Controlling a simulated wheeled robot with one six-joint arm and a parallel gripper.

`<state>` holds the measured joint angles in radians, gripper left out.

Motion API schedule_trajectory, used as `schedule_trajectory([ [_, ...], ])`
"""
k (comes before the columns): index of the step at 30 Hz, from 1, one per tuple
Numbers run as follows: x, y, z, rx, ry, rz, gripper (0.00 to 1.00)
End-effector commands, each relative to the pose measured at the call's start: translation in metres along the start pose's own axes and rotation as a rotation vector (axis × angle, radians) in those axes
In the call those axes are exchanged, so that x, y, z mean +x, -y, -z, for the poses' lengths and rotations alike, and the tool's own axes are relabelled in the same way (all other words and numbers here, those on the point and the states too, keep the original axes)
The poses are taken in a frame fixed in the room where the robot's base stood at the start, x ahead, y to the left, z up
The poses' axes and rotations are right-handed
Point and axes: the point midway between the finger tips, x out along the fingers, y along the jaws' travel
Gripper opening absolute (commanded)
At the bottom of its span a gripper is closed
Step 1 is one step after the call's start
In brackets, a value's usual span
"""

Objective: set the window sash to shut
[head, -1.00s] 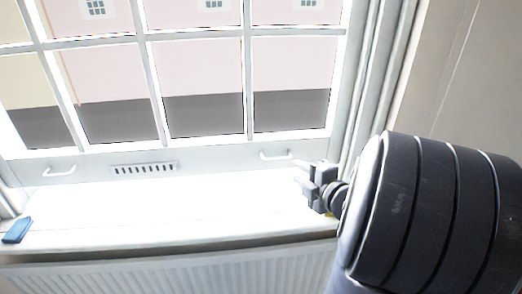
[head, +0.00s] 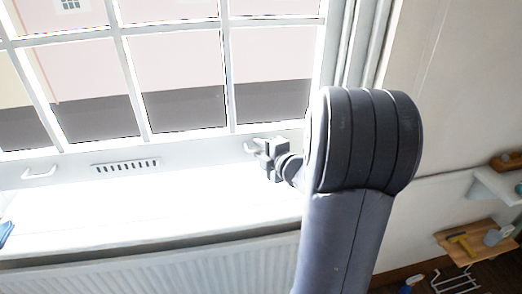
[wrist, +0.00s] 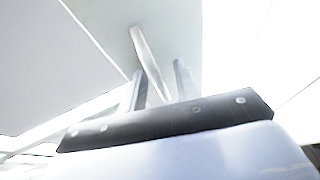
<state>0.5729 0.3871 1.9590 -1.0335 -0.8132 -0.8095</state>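The white window sash (head: 70,170) fills the upper left of the head view, with several panes and a slotted vent (head: 126,166) in its bottom rail. A left handle (head: 39,173) and a right handle (head: 252,147) are on that rail. Bright glare below the rail hides how large any gap above the sill is. My gripper (head: 264,156) is at the right handle. In the wrist view my gripper (wrist: 160,82) is open, its two fingers apart, with the right handle (wrist: 147,55) running between them. I cannot tell whether a finger touches it.
The white sill (head: 150,215) runs below the sash, with a radiator (head: 170,270) under it. A blue object (head: 5,232) lies at the sill's left end. At the lower right are a wooden board (head: 470,241) with a hammer-like tool and a white shelf (head: 495,186).

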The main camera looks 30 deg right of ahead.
Motion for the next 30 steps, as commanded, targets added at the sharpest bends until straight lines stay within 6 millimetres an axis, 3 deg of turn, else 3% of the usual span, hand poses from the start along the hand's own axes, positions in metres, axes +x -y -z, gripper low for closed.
schedule_trajectory([
  [7, 0.0003, 0.0, 0.0, 0.0, 0.0, 0.0, 0.29],
  [18, 0.0001, 0.0001, 0.0001, 0.0, 0.0, 0.0, 0.0],
  [30, 0.0, 0.0003, 0.0001, 0.0, 0.0, 0.0, 0.0],
])
